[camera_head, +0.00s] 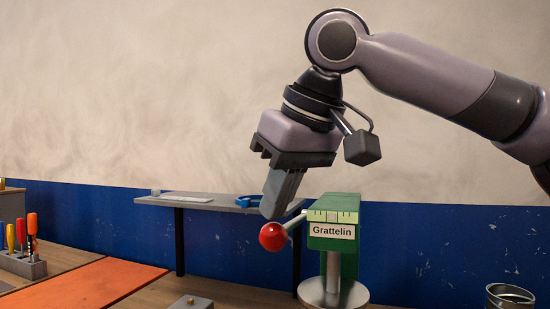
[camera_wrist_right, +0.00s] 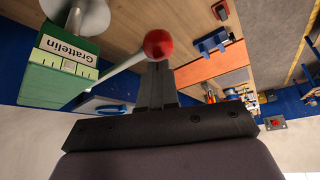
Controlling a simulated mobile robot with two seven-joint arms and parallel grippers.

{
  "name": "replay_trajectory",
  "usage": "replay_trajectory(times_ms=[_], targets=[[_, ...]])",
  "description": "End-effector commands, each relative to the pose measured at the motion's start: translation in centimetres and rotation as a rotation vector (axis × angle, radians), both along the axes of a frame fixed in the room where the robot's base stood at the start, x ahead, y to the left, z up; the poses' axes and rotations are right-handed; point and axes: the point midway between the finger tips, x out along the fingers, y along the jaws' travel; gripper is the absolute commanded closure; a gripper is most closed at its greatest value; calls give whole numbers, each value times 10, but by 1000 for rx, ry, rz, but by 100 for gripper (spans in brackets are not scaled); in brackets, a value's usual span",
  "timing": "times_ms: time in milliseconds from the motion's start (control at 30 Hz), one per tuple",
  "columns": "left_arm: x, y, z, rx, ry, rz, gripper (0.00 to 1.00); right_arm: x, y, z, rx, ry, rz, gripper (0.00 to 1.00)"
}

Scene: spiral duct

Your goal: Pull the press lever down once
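The green press (camera_head: 334,242) labelled "Grattelin" stands on a silver column and round base at the right of centre. Its lever (camera_head: 293,222) is a metal rod sticking out to the left, ending in a red ball (camera_head: 272,236). My right gripper (camera_head: 272,210) points down just above the ball, its fingers together with nothing seen between them. In the right wrist view the press (camera_wrist_right: 62,68) is at upper left, and the red ball (camera_wrist_right: 158,44) lies right at the fingertips (camera_wrist_right: 156,68). I cannot tell whether they touch. My left gripper is not in view.
A grey shelf (camera_head: 205,203) with a blue item (camera_head: 247,201) is behind. An orange mat (camera_head: 85,287) and a rack of screwdrivers (camera_head: 22,264) are at left. A metal can (camera_head: 508,296) stands at lower right.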

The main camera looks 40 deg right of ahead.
Motion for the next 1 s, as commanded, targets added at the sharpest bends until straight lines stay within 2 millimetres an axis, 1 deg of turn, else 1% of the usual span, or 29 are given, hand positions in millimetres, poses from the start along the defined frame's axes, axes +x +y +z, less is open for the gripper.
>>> replay_trajectory(times_ms=[300,700,1000], targets=[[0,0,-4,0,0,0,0,0,1,-15,-2,4,-1,100],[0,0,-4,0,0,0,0,0,1,-17,0,3,-1,100],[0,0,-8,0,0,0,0,-1,1,-30,-2,3,-1,100]])
